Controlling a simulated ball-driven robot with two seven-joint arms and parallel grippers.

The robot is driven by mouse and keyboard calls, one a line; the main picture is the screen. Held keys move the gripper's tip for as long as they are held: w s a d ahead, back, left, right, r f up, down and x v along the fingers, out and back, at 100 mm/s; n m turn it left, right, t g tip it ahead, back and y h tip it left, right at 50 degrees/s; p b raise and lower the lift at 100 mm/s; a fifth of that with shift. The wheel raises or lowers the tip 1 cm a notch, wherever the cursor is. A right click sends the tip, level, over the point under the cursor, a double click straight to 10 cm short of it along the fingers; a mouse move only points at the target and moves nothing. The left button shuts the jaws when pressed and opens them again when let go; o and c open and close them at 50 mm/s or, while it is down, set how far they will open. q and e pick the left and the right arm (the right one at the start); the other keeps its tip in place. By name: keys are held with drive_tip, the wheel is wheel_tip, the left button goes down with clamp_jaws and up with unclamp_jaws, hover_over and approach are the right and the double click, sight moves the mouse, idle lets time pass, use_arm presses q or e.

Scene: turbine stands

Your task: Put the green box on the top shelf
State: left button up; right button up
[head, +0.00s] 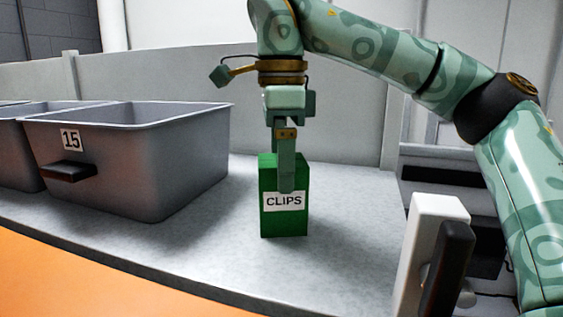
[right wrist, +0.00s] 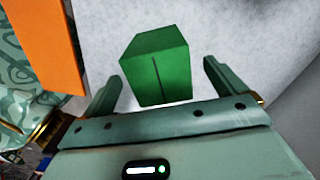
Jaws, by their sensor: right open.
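The green box (head: 284,220) stands upright on a light grey surface, with a white label reading CLIPS on its front. My right gripper (head: 286,188) comes down over it from above, and one finger shows in front of its face. In the right wrist view the green box (right wrist: 158,65) lies between the two spread fingers of my right gripper (right wrist: 160,80), with a gap visible on each side. The right gripper is open. My left gripper is not in view. No shelf can be made out with certainty.
A grey bin (head: 180,165) marked 15 stands left of the box, with another bin (head: 20,150) beyond it. The surface (head: 235,265) has an orange front edge (head: 60,270). A white and black upright piece (head: 430,250) stands at the right. A low wall runs behind.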

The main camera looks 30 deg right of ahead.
drive_tip(key=shift+r, duration=2.25)
